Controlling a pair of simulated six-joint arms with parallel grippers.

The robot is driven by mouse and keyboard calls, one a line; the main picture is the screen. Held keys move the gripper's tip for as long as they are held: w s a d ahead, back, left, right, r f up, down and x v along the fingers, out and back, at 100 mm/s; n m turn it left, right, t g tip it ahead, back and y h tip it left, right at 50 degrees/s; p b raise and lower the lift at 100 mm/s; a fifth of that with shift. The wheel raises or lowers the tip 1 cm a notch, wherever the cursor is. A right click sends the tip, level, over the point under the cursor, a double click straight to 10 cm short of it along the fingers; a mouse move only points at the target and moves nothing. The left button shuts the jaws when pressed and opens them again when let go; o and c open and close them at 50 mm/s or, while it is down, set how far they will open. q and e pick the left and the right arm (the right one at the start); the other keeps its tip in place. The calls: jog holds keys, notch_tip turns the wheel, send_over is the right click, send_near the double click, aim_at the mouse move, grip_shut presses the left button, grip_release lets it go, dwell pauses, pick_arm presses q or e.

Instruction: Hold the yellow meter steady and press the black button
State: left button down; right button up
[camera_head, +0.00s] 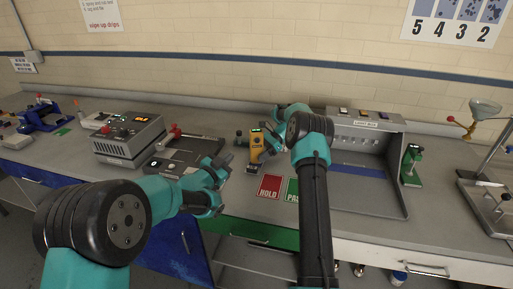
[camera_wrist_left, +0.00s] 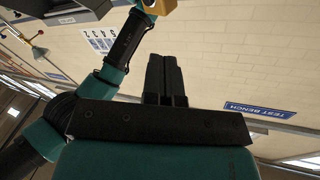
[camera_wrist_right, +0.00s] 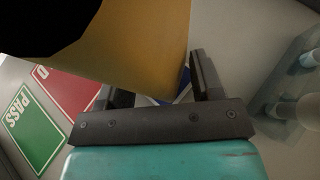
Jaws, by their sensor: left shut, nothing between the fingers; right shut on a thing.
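The yellow meter (camera_head: 256,142) stands upright on the bench at the centre of the head view. My right gripper (camera_head: 268,151) is shut on it from its right side. In the right wrist view the meter's yellow body (camera_wrist_right: 145,50) fills the space between the fingers, with a large dark shape at upper left. My left gripper (camera_head: 223,164) is to the left of the meter, apart from it. Its fingers (camera_wrist_left: 166,78) are shut and empty. A yellow edge (camera_wrist_left: 157,5) shows at the top of the left wrist view. I cannot make out the black button.
Red HOLD (camera_head: 270,187) and green PASS (camera_head: 292,190) cards lie in front of the meter. A grey control box (camera_head: 130,138) and dark tray device stand left. A light box (camera_head: 365,150) stands right, behind my right arm. A green device (camera_head: 411,165) stands beside it.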

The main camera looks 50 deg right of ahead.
aim_at(257, 145)
pick_arm(q)
jog(key=s+d+m+g+h, duration=0.1)
jog(key=s+d+m, duration=0.3)
jog(key=s+d, duration=0.3)
jog(key=shift+s+d+f+g, duration=0.25)
jog(key=shift+s+g, duration=0.15)
jog(key=shift+s, duration=0.3)
pick_arm(e)
jog(key=shift+c, duration=0.4)
jog(key=shift+c, duration=0.6)
pick_arm(q)
jog(key=shift+w+d, duration=0.1)
jog(key=shift+w, duration=0.05)
pick_arm(e)
jog(key=shift+c, duration=0.7)
pick_arm(q)
jog(key=shift+w+d, duration=1.4)
jog(key=shift+w, duration=0.2)
jog(key=shift+w+d, duration=1.4)
jog(key=shift+w, duration=0.2)
pick_arm(e)
jog(key=shift+f, duration=0.1)
